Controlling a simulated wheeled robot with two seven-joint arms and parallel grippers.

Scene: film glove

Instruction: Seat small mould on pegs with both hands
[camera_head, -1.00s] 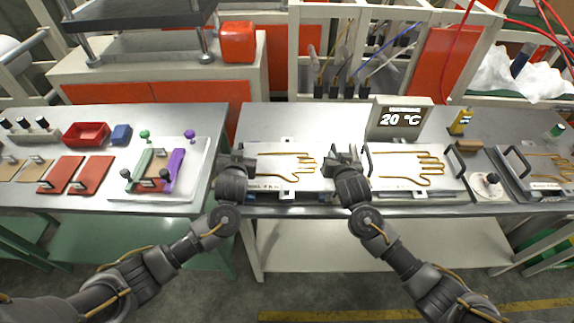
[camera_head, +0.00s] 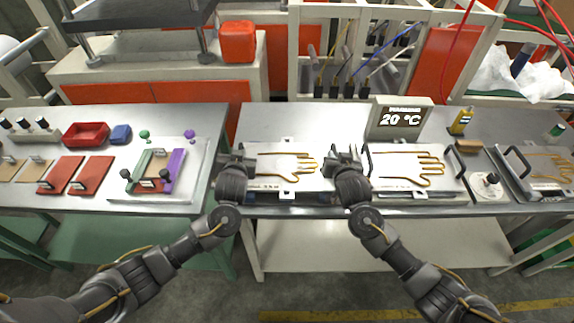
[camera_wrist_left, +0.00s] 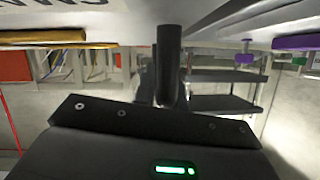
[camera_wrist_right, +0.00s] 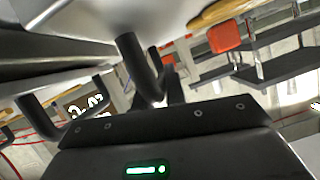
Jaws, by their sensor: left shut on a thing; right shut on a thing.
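The small mould (camera_head: 287,172) is a pale plate with a gold hand outline, between my two grippers in the head view. My left gripper (camera_head: 243,163) is shut at its left end and my right gripper (camera_head: 345,158) is shut at its right end, on its handles. In the left wrist view a dark handle post (camera_wrist_left: 168,60) stands between the mould and the gripper body. In the right wrist view a dark handle (camera_wrist_right: 138,62) shows likewise. The pegs cannot be made out; the mould's underside and what lies below are mostly hidden.
A larger mould (camera_head: 400,182) with black handles lies just right of my right gripper. Another mould (camera_head: 548,180) is at the far right. A display (camera_head: 402,117) reading 20 °C stands behind.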

